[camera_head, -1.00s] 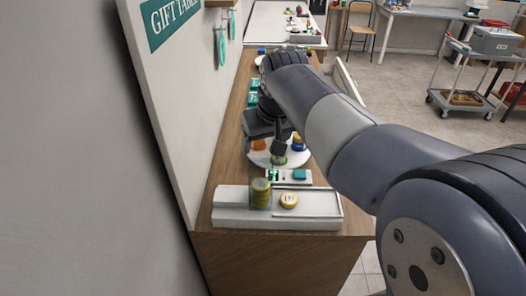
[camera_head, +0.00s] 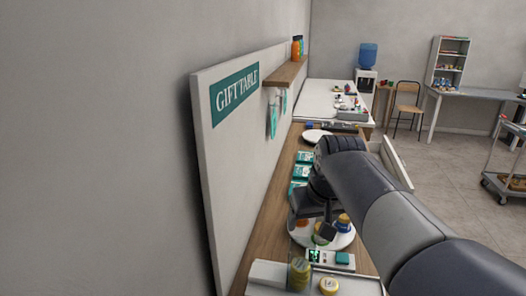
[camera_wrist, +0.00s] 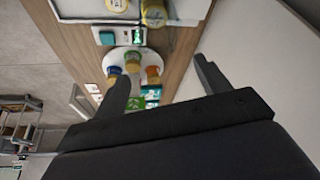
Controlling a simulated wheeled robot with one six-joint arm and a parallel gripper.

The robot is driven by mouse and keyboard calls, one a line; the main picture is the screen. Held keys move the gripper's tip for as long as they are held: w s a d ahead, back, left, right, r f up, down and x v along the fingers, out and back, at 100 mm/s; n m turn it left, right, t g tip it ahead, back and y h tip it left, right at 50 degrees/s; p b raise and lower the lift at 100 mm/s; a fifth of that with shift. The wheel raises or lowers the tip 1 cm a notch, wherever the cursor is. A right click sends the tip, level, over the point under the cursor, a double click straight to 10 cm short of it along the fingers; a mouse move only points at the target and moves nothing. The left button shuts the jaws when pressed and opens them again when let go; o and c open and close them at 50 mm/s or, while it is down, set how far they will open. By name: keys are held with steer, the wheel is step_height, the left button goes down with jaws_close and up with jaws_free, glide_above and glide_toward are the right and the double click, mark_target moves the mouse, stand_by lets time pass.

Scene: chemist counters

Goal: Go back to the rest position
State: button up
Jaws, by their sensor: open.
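My gripper (camera_wrist: 162,82) is open and empty in the wrist view, its two dark fingers spread wide. Past the fingers stands a round white plate (camera_wrist: 107,63) with small jars on it. In the head view my arm reaches out over the gift table, and my wrist hangs above the same plate (camera_head: 343,240). The fingertips are hard to make out there. The wooden gift table (camera_head: 262,231) runs along a white panel with a green "GIFT TABLE" sign (camera_head: 234,90).
Green boxes (camera_head: 301,172) line the panel side. A chair (camera_head: 408,104) and a trolley (camera_head: 505,160) stand on the open floor.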

steer(key=p+x, duration=0.1)
steer(key=x, duration=0.2)
steer(key=w+p+x, duration=0.1)
steer(key=p+x, duration=0.1)
steer(key=shift+w+f, duration=0.15)
steer(key=shift+w, duration=0.05)
steer(key=shift+f, duration=0.1)
stand_by(0.4)
